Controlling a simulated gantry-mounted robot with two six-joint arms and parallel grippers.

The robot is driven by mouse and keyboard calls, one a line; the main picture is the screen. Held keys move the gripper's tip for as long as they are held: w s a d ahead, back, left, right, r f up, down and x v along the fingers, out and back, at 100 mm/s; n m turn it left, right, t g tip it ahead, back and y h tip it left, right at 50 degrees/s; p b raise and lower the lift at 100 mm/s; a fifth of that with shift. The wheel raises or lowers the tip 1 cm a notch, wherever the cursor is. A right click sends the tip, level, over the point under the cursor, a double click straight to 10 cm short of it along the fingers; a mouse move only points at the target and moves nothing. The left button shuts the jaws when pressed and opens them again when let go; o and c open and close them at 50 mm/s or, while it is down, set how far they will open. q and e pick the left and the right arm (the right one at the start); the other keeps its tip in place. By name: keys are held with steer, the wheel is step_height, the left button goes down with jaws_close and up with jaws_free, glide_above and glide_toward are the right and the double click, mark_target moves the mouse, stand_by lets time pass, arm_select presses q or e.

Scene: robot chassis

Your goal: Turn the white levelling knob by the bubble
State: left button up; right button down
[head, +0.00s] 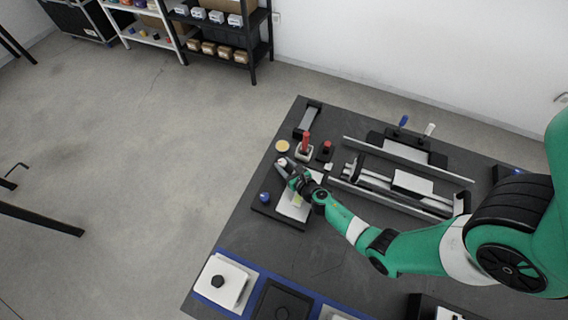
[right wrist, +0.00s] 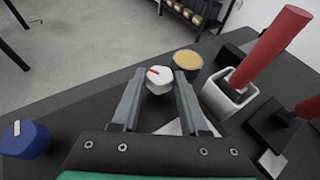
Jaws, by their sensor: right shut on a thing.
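The white levelling knob (right wrist: 158,82) has a red mark on its top and stands between the fingertips of my right gripper (right wrist: 160,76). The fingers are shut on its sides. In the head view the white knob (head: 282,161) shows at the corner of a dark base plate, and my right gripper (head: 286,166) reaches it from the lower right. A blue knob (head: 265,197) with a white mark sits on the same base, also in the right wrist view (right wrist: 25,139). A small yellow-green patch (head: 297,199) shows on the light plate under my arm; I cannot tell whether it is the bubble.
A red lever (head: 306,142) in a white housing and a yellow round disc (head: 282,146) stand close behind the white knob. A second red-topped part (head: 326,147) is beside them. Rails (head: 392,187) lie to the right. Dark bench surface (head: 335,250) is clear in front.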

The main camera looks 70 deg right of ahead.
steer(key=shift+n, duration=0.3)
steer(key=shift+c, duration=2.1)
jaws_free()
steer(key=shift+s+a+r, duration=0.1)
steer(key=shift+s+r, duration=0.05)
steer(key=shift+s, duration=0.05)
steer(key=p+v, duration=0.3)
steer(key=v, duration=0.7)
steer(key=shift+s+p, duration=0.15)
steer(key=shift+p, duration=0.2)
steer(key=shift+s+a+r, duration=0.1)
steer(key=shift+s+a, duration=0.1)
steer(key=shift+s, duration=0.15)
